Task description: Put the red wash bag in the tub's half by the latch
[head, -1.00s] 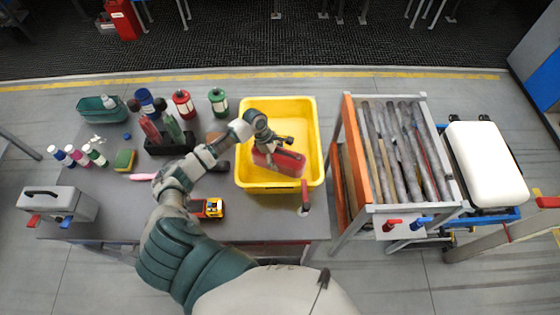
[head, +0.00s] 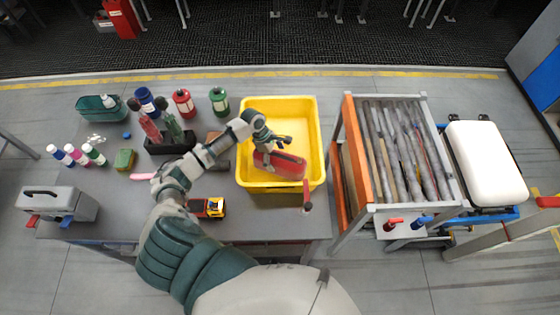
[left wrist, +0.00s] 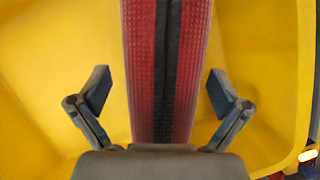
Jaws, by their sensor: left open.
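The red wash bag (head: 282,165), with a dark stripe along it, is inside the yellow tub (head: 309,125), in the part nearest me. A red-handled, latch-like part (head: 307,195) shows at the tub's near right corner, close to the bag. My left gripper (head: 268,148) is over the bag inside the tub. In the left wrist view the bag (left wrist: 188,70) runs between the two open fingers (left wrist: 160,92), with a gap on each side. How the bag's underside rests is hidden. My right gripper is not in view.
A toy truck (head: 208,207), a dark caddy (head: 170,146) with bottles, a sponge (head: 124,159) and a grey toolbox (head: 57,202) are on the table left of the tub. A rack of rods (head: 349,150) stands close on the right. The tub's far half is clear.

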